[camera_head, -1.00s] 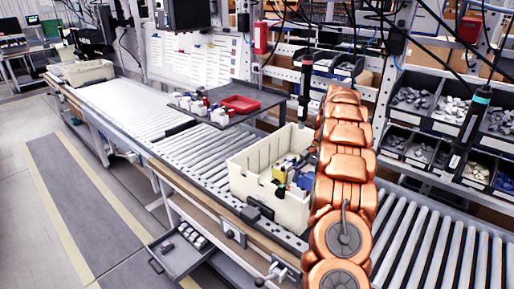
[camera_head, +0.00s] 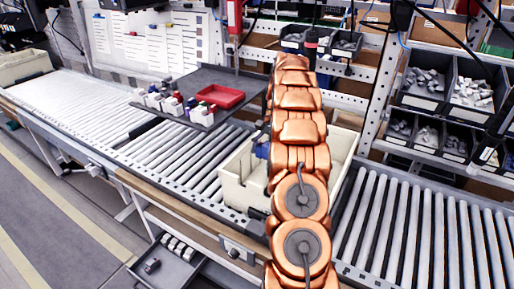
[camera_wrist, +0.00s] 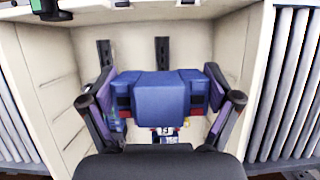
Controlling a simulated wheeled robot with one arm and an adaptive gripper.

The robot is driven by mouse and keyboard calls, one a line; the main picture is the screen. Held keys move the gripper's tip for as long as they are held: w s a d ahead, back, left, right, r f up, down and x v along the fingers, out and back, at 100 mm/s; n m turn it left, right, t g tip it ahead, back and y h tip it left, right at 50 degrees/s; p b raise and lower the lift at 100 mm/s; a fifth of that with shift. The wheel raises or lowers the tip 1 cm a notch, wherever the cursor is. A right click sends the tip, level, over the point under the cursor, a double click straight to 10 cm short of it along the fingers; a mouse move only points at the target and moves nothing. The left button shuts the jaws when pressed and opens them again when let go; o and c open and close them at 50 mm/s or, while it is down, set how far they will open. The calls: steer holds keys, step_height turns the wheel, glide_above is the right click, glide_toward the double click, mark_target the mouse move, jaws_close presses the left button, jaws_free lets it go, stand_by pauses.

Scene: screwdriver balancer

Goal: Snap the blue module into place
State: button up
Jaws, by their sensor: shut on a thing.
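A blue module (camera_wrist: 158,97) is held between the two fingers of my gripper (camera_wrist: 160,82) in the wrist view. The fingers press on its left and right ends, which show dark and red parts. It is over the inside of a beige crate (camera_wrist: 205,48), with two dark vertical strips on the crate wall beyond. In the head view the crate (camera_head: 234,188) stands on the roller conveyor, and my arm covers its middle and hides my gripper. A small blue patch (camera_head: 262,149) shows beside the arm; I cannot tell if it is the module. The seat under the module is hidden.
Small white and blue parts (camera_wrist: 165,132) show below the module. A dark shelf (camera_head: 200,78) beside the crate carries a red tray (camera_head: 221,96) and several small modules (camera_head: 180,107). Bare rollers (camera_head: 420,225) lie right of the crate. Parts bins (camera_head: 440,95) stand behind.

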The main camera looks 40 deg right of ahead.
steer(key=shift+w+a+f, duration=0.1)
steer(key=shift+w+f, duration=0.05)
steer(key=shift+f, duration=0.6)
steer(key=b, duration=0.2)
glide_above(265, 191)
steer(key=s+a, duration=0.2)
steer(key=shift+w+d+f, duration=0.1)
steer(key=shift+f, duration=2.7)
steer(key=shift+w+d+f, duration=0.1)
steer(key=shift+f, duration=2.65)
steer(key=shift+f+b, duration=0.6)
steer(key=shift+f, duration=1.55)
steer(key=shift+b, duration=0.3)
steer(key=shift+f+b, duration=0.6)
steer(key=shift+f, duration=0.2)
steer(key=o, duration=1)
